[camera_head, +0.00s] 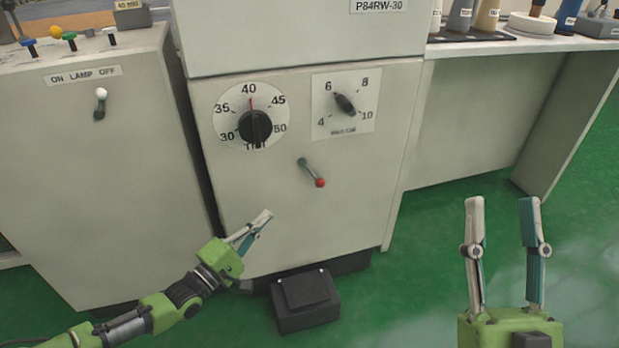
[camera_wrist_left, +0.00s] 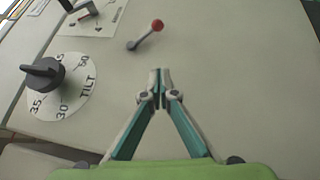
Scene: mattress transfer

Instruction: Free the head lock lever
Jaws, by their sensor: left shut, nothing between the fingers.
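The lever with a red ball end (camera_head: 313,174) sits on the front panel of the cream machine, below the two dials, and slants down to the right in the head view. It also shows in the left wrist view (camera_wrist_left: 147,34), beyond my fingertips. My left gripper (camera_head: 266,216) is shut and empty, below and left of the lever, apart from it. Its closed fingertips show in the left wrist view (camera_wrist_left: 159,74). My right gripper (camera_head: 502,202) is open and empty, to the right of the machine over the green floor.
The tilt dial (camera_head: 255,126) and a smaller dial (camera_head: 345,103) are above the lever. A black pedal (camera_head: 305,299) stands on the floor below. A lamp cabinet (camera_head: 95,170) is at left, a bench (camera_head: 520,45) at right. The panel around the lever is clear.

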